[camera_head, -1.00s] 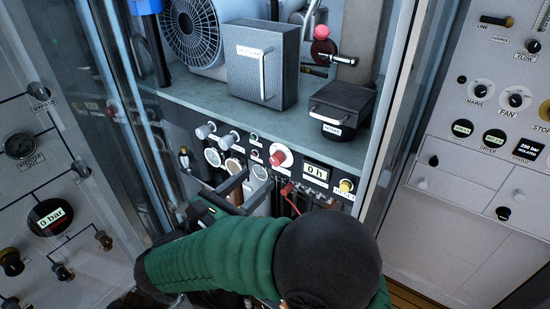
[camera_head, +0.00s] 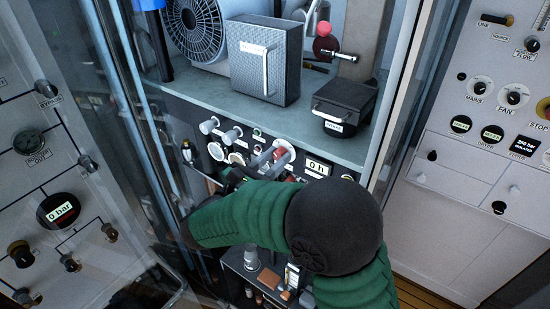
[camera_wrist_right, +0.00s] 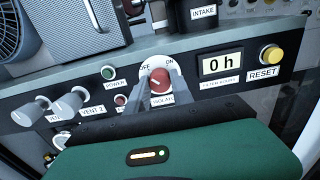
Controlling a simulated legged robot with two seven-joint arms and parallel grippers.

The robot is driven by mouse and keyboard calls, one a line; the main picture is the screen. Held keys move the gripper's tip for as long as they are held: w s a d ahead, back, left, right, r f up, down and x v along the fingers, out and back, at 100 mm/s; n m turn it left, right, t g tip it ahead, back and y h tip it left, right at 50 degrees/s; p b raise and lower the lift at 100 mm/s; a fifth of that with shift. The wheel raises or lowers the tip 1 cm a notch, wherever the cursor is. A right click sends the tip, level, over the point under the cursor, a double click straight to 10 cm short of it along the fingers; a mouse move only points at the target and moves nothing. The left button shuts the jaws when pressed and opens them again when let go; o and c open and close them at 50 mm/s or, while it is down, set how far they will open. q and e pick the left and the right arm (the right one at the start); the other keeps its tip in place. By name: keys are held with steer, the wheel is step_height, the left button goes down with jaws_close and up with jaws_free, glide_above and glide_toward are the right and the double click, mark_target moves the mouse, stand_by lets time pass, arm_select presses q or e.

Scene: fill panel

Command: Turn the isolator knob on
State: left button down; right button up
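The isolator knob (camera_wrist_right: 160,79) is red on a white round dial marked OFF at left and ON at right, with its label partly hidden below. A pale mark on it slants to the upper left, towards OFF. It also shows in the head view (camera_head: 281,154), partly covered. My right gripper (camera_wrist_right: 160,86) has one grey finger on each side of the knob, very close to it. I cannot tell whether the fingers press on it. My left gripper is not in view.
Right of the knob are a "0 h" display (camera_wrist_right: 221,64) and a yellow reset button (camera_wrist_right: 270,54). A shelf with a grey box (camera_head: 264,62) lies above.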

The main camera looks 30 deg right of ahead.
steer(key=shift+a, duration=0.15)
jaws_close()
steer(key=shift+f+m+b, duration=0.15)
steer(key=shift+m+b, duration=0.15)
steer(key=shift+b, duration=0.45)
steer(key=shift+s+f+m+b, duration=0.1)
steer(key=shift+f+m+b, duration=0.05)
steer(key=shift+m+b, duration=5.15)
steer(key=shift+f+m+b, duration=0.1)
steer(key=shift+m+b, duration=3.3)
steer(key=shift+b, duration=3.75)
